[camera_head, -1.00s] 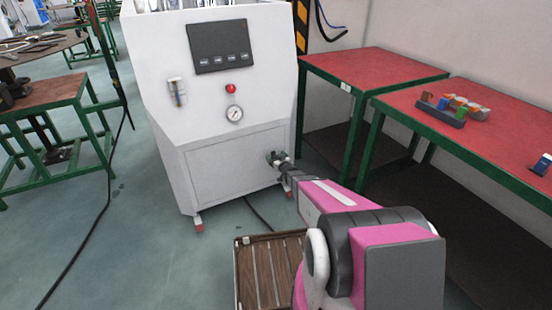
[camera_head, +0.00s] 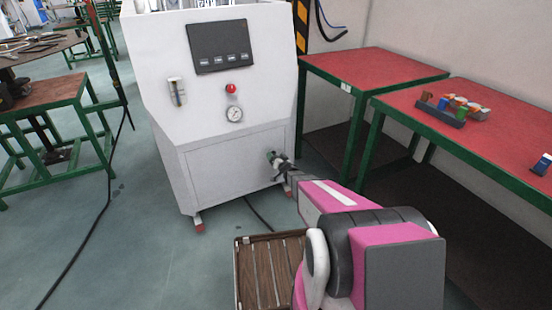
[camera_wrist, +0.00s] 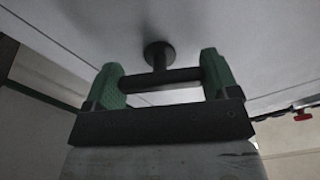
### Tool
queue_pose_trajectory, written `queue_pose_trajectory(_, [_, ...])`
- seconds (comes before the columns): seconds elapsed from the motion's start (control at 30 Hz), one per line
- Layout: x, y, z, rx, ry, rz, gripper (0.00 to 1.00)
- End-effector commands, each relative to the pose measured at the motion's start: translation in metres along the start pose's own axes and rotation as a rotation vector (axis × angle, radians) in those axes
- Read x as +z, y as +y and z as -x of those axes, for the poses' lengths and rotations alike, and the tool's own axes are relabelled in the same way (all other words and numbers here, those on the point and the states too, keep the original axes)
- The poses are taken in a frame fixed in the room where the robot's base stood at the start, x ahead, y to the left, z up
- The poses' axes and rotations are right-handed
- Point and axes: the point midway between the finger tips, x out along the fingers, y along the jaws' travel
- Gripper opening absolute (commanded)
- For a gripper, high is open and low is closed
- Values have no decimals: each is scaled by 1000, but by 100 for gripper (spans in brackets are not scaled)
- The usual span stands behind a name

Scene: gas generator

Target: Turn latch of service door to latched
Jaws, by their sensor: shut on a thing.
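The gas generator's service door (camera_head: 235,165) is the flat light panel low on the white cabinet, and it looks flush with the front. The latch (camera_wrist: 160,62) shows in the wrist view as a dark round boss with a dark bar handle lying across the picture. My gripper (camera_wrist: 162,82) has its green fingertips at the two ends of that bar, shut on it. In the head view my gripper (camera_head: 276,160) is at the right edge of the door, and it hides most of the latch.
A wooden slatted crate (camera_head: 262,240) stands on the floor beside my arm. Red-topped tables (camera_head: 375,70) with green legs stand to the right. A red button and a gauge (camera_head: 234,114) are above the door. Open floor lies left of the cabinet.

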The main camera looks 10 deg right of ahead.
Motion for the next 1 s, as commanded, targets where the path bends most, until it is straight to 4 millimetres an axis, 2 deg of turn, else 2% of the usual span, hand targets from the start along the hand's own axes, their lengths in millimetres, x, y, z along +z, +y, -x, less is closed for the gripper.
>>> queue_pose_trajectory(1.0, [0, 0, 0, 0, -1, -929, 38])
